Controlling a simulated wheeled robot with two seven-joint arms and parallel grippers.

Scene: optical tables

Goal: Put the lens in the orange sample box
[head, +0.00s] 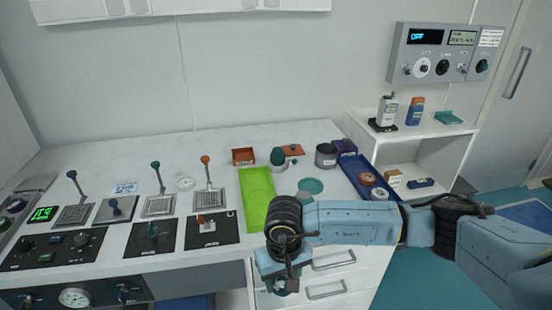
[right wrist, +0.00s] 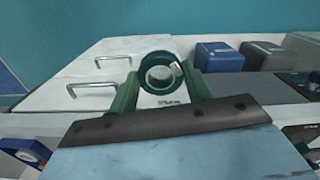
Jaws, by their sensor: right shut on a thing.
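The orange sample box (head: 243,157) sits open at the back of the white bench, with a label on its front. My right gripper (head: 284,284) hangs at the bench's front edge, in front of the drawers and well short of the box. In the right wrist view its green fingers are shut on the lens (right wrist: 160,73), a dark green round mount with a see-through middle and a small pale tag. In the head view my wrist mostly hides the lens. My left gripper is not in view.
A lime green tray (head: 257,190) lies between my right arm and the box. A dark green rounded object (head: 278,157), an orange lid (head: 292,149) and a grey pot (head: 326,155) stand right of the box. Levers and control panels (head: 152,238) fill the left.

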